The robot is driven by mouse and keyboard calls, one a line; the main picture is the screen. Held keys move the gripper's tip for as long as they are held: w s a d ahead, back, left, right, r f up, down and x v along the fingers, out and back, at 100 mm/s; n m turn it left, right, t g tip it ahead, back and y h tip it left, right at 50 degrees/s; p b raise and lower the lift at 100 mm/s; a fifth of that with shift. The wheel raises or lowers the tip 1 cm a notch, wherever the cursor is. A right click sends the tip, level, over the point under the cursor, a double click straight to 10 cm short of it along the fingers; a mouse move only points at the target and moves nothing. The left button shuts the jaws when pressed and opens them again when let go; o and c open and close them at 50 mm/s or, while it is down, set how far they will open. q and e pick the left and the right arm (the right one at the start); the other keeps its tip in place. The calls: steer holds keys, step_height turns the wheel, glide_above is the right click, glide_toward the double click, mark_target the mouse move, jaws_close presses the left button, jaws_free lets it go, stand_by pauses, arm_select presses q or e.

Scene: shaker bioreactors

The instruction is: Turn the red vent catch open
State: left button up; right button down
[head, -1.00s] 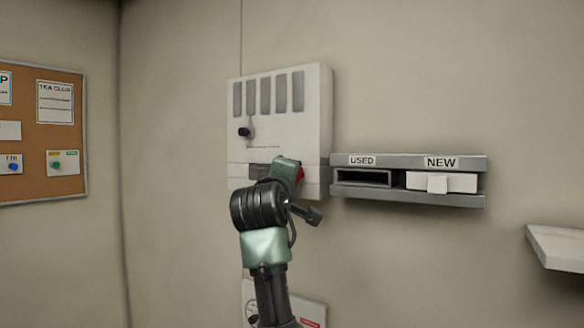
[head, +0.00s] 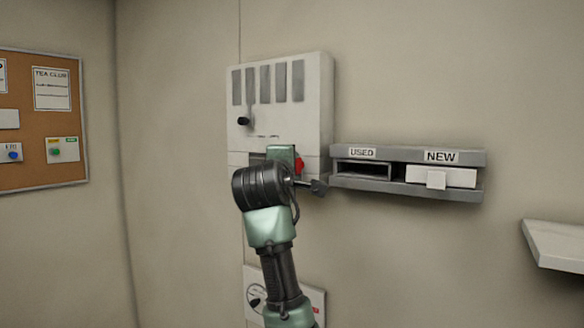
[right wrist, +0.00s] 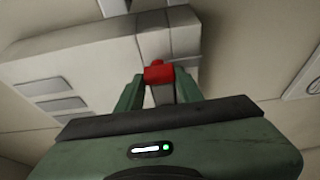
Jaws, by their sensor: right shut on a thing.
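The red vent catch (right wrist: 158,73) is on the lower face of the white wall unit (right wrist: 90,62). In the right wrist view it sits between the fingertips of my right gripper (right wrist: 160,84), which is shut on it. In the head view the red catch (head: 299,164) shows at the right of my right gripper (head: 282,156), against the lower part of the white unit (head: 313,105). My right wrist hides much of that lower part and the fingertips in the head view. My left gripper is not in view.
A grey shelf (head: 405,154) labelled USED and NEW is close on the right; a white box (head: 450,179) is in its NEW slot. A black lever knob (head: 244,121) sticks out above my gripper. A pale ledge (head: 555,240) is at the far right.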

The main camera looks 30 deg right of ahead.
steer(key=c, duration=0.9)
jaws_free()
steer(key=shift+a, duration=0.1)
steer(key=b+v, duration=0.4)
steer(key=v, duration=0.3)
steer(key=shift+s+a, duration=0.25)
steer(key=shift+s, duration=0.05)
